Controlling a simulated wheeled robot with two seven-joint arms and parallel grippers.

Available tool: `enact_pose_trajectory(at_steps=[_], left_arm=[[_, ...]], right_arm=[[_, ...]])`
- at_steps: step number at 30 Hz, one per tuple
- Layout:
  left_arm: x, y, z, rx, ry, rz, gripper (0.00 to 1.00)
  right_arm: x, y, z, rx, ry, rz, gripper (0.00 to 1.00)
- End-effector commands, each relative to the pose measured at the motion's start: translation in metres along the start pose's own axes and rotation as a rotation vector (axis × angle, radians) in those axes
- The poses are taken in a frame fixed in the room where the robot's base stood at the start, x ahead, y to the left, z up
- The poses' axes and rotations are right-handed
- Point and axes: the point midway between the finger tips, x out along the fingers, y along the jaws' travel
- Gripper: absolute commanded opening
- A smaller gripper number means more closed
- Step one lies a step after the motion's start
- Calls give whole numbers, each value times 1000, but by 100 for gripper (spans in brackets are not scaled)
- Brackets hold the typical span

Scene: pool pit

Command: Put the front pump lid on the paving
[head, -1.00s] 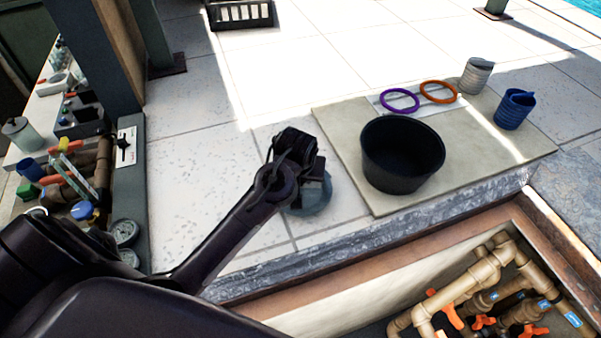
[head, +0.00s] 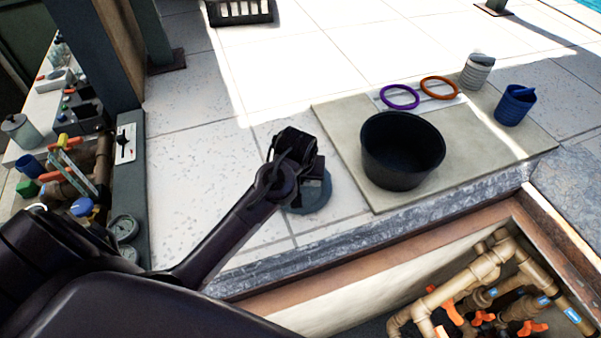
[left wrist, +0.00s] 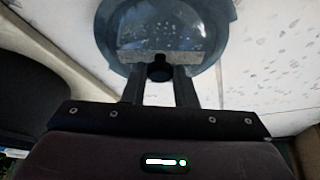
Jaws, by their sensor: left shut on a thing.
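The front pump lid is a round, clear lid with a blue-grey rim (left wrist: 222,50). In the head view the lid (head: 318,200) is at the paving (head: 195,190), left of the stone slab, partly hidden by my gripper. My left gripper (left wrist: 159,72) is shut on the dark knob at the lid's near side in the left wrist view. In the head view my left gripper (head: 308,188) is above the lid. Speckled paving shows through the clear lid. I cannot tell whether its underside touches the paving. My right gripper is not in view.
A black bucket (head: 402,155) stands on the beige slab (head: 350,150), with a purple ring (head: 400,97), an orange ring (head: 440,88), a grey filter (head: 478,70) and a blue basket (head: 515,105). The pit with pipes (head: 470,280) opens in front.

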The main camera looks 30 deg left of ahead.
Motion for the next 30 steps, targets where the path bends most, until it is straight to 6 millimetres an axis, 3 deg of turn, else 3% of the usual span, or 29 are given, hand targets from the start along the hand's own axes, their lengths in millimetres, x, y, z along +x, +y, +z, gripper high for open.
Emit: enact_pose_trajectory(at_steps=[2,3,8,19,30], left_arm=[[1,0,0,0,0,0,4],[1,0,0,0,1,1,31],[1,0,0,0,1,0,51],[-6,0,0,1,3,1,51],[-64,0,0,0,4,1,51]], right_arm=[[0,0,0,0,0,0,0],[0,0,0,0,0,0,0],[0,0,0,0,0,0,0],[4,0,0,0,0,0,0],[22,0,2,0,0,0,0]])
